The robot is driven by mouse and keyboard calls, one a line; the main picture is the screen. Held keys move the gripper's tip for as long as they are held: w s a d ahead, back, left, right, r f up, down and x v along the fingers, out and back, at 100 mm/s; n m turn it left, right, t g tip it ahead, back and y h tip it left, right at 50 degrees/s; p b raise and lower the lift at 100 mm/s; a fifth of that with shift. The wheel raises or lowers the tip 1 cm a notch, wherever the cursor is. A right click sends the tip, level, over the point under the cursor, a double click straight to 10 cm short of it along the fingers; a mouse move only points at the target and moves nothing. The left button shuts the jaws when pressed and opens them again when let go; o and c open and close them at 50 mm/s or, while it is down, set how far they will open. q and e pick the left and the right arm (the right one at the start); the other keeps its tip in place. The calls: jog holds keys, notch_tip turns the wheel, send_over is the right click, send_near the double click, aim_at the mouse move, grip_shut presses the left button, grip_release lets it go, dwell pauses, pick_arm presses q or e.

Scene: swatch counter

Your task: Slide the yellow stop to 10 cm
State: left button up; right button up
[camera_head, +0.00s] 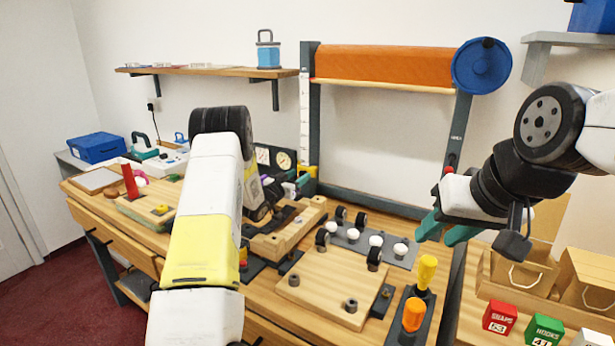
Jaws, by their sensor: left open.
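The yellow stop (313,171) sits low on the left upright of the roll stand, at the lower end of the white ruled scale (305,115). The scale's numbers are too small to read. My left gripper (304,180) is at the foot of that upright, its teal fingers open and right by the stop. I cannot tell whether they touch it. My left forearm hides part of the counter and the gripper's body partly. My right gripper (442,230) is open and empty above the counter's right side, well away from the stop.
An orange roll (385,66) with a blue end disc (482,66) spans the stand. A wooden board (325,285), yellow (427,271) and orange (413,314) handles, and red (500,317) and green (543,329) boxes stand in front. Two dials (284,160) are behind my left gripper.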

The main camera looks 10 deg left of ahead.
pick_arm(q)
jog(key=shift+w+d, duration=0.25)
jog(key=shift+w, duration=0.2)
grip_shut()
dwell(1.1)
